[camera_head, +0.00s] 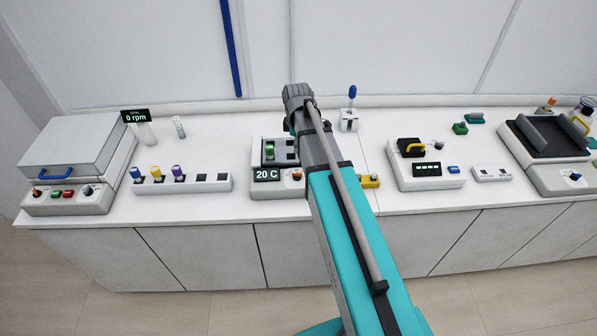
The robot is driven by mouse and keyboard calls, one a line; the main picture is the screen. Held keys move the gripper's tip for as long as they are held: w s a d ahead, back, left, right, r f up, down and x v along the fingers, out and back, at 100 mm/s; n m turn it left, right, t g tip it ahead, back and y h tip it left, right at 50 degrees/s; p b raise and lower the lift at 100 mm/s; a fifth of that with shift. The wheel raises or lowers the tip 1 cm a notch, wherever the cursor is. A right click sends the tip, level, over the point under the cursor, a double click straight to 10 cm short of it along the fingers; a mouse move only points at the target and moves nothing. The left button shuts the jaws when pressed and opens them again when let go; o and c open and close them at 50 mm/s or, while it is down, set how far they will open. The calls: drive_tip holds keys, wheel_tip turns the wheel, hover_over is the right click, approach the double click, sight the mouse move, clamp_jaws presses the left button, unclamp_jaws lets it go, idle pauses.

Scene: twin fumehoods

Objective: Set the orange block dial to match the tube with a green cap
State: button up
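The heating block (260,186) stands on the bench at the middle, with a display (267,175) reading 20 C. A tube with a green cap (269,151) sits upright in the left part of its top. A small orange dial (297,176) is on the block's front, right of the display, close beside my arm. I cannot make out the dial's setting at this size. My arm reaches up across the picture and covers the right part of the block. My gripper is hidden behind the arm, so its fingers do not show.
A centrifuge-like box (78,148) with a 0 rpm display stands at the left. A white rack (210,184) holds blue-, yellow- and purple-capped tubes. A device with a yellow handle (430,177) and a shaker-like machine (550,145) stand at the right.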

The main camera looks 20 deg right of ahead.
sight(298, 173)
drive_tip(key=shift+f, duration=0.2)
wheel_tip(298, 173, down, 13)
drive_tip(key=b, duration=1.3)
drive_tip(key=shift+s+f+b, duration=0.1)
drive_tip(key=shift+f+b, duration=0.05)
drive_tip(key=shift+b, duration=0.15)
clamp_jaws()
